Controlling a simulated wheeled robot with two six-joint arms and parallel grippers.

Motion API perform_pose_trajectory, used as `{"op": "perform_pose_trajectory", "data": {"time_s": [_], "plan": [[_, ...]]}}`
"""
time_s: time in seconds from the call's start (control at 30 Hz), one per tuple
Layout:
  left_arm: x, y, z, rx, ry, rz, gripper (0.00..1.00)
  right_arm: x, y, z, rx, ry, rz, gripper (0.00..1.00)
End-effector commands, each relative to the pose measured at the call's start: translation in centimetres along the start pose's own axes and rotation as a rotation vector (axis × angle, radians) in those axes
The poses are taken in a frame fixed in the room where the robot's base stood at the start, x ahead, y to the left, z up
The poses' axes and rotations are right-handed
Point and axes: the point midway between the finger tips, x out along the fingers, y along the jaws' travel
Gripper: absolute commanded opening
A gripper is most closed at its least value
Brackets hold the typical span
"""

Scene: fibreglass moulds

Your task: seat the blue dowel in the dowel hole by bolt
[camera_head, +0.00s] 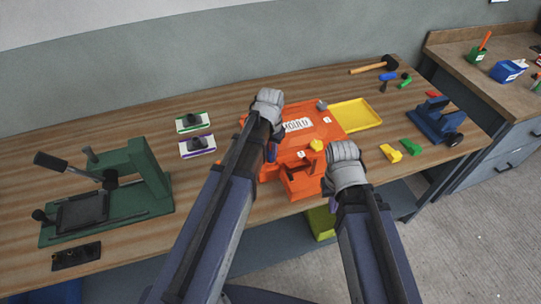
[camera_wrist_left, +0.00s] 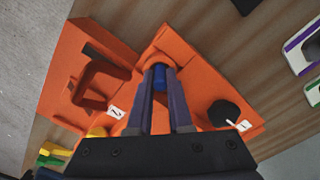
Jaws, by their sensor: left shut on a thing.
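My left gripper (camera_wrist_left: 161,82) is shut on the blue dowel (camera_wrist_left: 158,77), which shows between its fingertips in the left wrist view. The dowel is over a corner of the orange mould (camera_wrist_left: 165,45); I cannot tell whether its lower end is in a hole. The dowel hole is not visible. In the head view my left gripper (camera_head: 271,152) is at the left near side of the mould (camera_head: 325,135). My right gripper (camera_head: 333,199) is near the bench's front edge, right of the orange clamp-like part (camera_head: 300,182); its jaws are mostly hidden.
A dark knob (camera_wrist_left: 222,112) and numbered tags stand on the mould. A yellow tray (camera_head: 356,114) lies behind right. A green press (camera_head: 120,190) stands left, a blue vise-like tool (camera_head: 436,120) right. Yellow (camera_head: 391,152) and green blocks (camera_head: 411,147) lie right of my right gripper.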

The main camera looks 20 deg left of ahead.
Motion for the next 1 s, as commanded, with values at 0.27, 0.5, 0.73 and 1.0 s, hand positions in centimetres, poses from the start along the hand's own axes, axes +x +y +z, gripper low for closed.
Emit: {"op": "perform_pose_trajectory", "data": {"time_s": [0.27, 0.5, 0.73, 1.0], "plan": [[0.3, 0.0, 0.0, 0.0, 0.0, 0.0, 0.21, 0.3, 0.0, 0.0, 0.0, 0.0, 0.0, 0.0], [0.2, 0.0, 0.0, 0.0, 0.0, 0.0, 0.48, 0.2, 0.0, 0.0, 0.0, 0.0, 0.0, 0.0], [0.2, 0.0, 0.0, 0.0, 0.0, 0.0, 0.48, 0.2, 0.0, 0.0, 0.0, 0.0, 0.0, 0.0], [-0.9, 0.0, 0.0, 0.0, 0.0, 0.0, 0.48, -0.8, 0.1, 0.1, 0.0, 0.0, 0.0, 0.0]]}}
